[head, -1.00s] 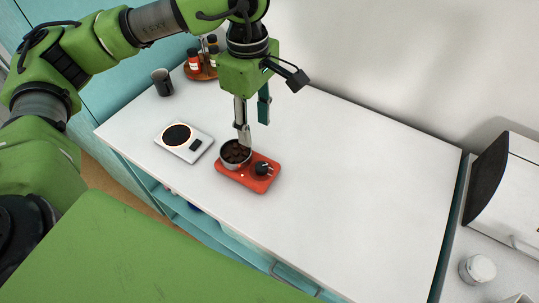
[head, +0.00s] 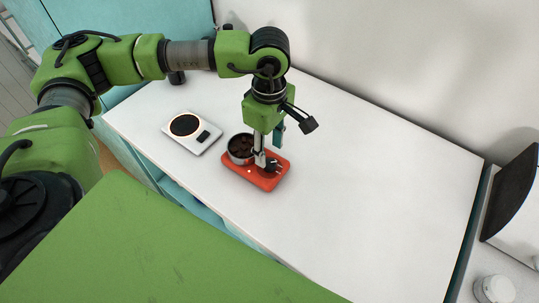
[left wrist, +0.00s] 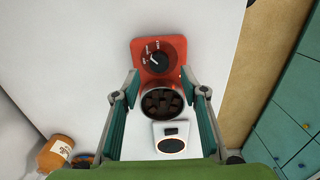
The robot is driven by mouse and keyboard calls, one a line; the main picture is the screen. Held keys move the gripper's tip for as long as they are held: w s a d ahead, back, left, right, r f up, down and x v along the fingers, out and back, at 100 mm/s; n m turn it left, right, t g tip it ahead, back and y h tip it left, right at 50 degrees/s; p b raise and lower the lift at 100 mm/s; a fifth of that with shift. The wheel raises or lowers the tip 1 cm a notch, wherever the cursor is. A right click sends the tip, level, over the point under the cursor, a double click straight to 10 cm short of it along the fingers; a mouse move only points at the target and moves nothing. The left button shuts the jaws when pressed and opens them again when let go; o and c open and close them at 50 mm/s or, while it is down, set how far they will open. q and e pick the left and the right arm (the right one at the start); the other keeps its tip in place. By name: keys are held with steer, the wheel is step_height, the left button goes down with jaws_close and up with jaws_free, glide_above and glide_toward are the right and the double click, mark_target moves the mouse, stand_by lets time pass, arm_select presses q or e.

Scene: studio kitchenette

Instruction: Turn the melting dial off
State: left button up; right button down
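The melting dial is a dark round knob (left wrist: 158,62) with a white pointer mark on the red base (left wrist: 141,47) of the melting pot. Small white markings ring it; I cannot read them surely. The metal pot (left wrist: 162,102) on the same base holds dark brown chunks. In the head view the red base (head: 268,182) sits on the white counter, with the pot (head: 240,149) on its left. My left gripper (head: 268,160) points down at the dial and partly hides it. In the left wrist view its fingers (left wrist: 159,73) are spread and empty. I cannot tell whether they touch the dial. My right gripper is out of view.
A white scale with a black round plate (head: 185,125) stands left of the base. A dark cup (head: 177,77) is at the back left. The counter right of the base is clear.

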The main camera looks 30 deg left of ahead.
mark_target(270, 162)
arm_select(q)
steer(key=shift+f+p, duration=0.5)
steer(key=shift+f, duration=2.15)
steer(key=shift+w, duration=0.1)
steer(key=c, duration=1.1)
